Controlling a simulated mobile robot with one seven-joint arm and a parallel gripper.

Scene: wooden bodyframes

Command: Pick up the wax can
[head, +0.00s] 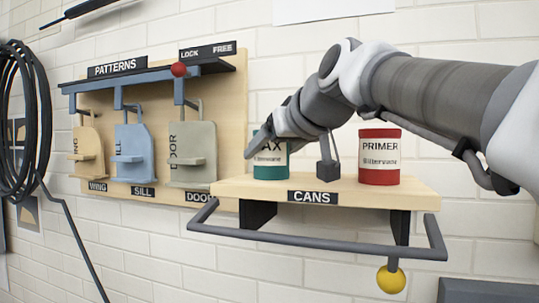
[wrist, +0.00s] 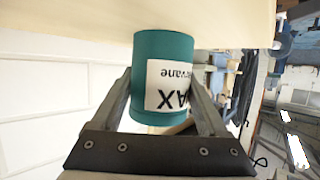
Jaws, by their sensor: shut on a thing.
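The wax can (head: 270,173) is a teal cylinder with a white label, at the left of the wooden shelf marked CANS (head: 425,196). It appears upright at the shelf top; whether a small gap lies under it, I cannot tell. My gripper (head: 268,145) reaches it from above right and hides part of its upper side and label. In the wrist view my gripper (wrist: 163,88) has one finger on each side of the can (wrist: 165,50), shut on it. The can's label shows upside down there.
A red PRIMER can (head: 379,165) stands to the right, under my arm. A dark grey block (head: 328,172) sits between the cans. A grey rail (head: 310,240) runs before the shelf, with a yellow ball (head: 391,279) below. The PATTERNS rack (head: 150,76) is left.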

